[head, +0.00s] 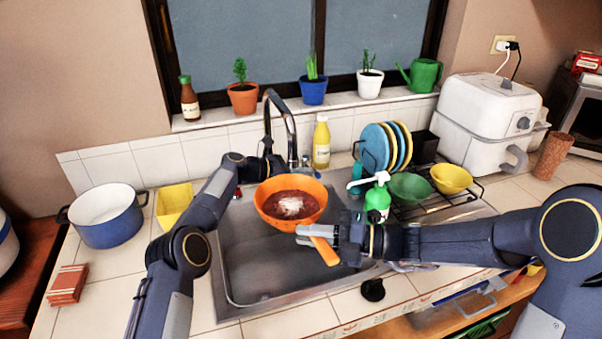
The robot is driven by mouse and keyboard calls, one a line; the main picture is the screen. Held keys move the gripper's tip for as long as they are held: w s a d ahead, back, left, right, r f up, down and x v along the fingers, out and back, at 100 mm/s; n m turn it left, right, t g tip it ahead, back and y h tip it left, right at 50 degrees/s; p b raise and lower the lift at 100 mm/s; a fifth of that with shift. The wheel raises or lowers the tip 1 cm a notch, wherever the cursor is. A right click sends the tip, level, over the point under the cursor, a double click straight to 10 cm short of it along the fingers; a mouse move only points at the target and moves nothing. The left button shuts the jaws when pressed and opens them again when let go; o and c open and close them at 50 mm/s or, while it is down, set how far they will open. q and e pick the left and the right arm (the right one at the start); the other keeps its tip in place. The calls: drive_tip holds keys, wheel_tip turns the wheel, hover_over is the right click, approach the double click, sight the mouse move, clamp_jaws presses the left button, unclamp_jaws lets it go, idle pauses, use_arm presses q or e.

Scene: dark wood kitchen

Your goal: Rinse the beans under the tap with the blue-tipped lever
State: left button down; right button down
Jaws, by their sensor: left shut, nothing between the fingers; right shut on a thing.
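An orange strainer-like bowl (267,213) with dark red beans (296,203) is held level over the sink (240,262). A bright white patch lies on the beans below the tap's spout. My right gripper (312,236) is shut on the bowl's orange handle (327,252). The dark, arched tap (291,128) stands behind the bowl. My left gripper (275,168) is shut and empty, close to the tap's base. A small blue part (308,161) shows right of the tap, and a small red part (237,193) left of it. Whether the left fingers touch a lever is unclear.
A green soap bottle (377,199) stands right of the sink, before a rack of plates (374,146) and green and yellow bowls. A yellow bottle (321,142) stands behind. A blue pot (106,218) and yellow container (173,204) sit left of the sink.

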use_arm(q)
drive_tip(key=shift+s+d+n+t+y, duration=0.15)
drive_tip(key=shift+d+n+t+y, duration=0.15)
drive_tip(key=shift+d+n+t, duration=0.4)
drive_tip(key=v, duration=1.1)
drive_tip(key=shift+a+r, duration=0.15)
drive_tip(key=shift+a, duration=0.15)
drive_tip(key=shift+s+r, duration=0.1)
use_arm(e)
drive_tip(key=shift+r, duration=0.1)
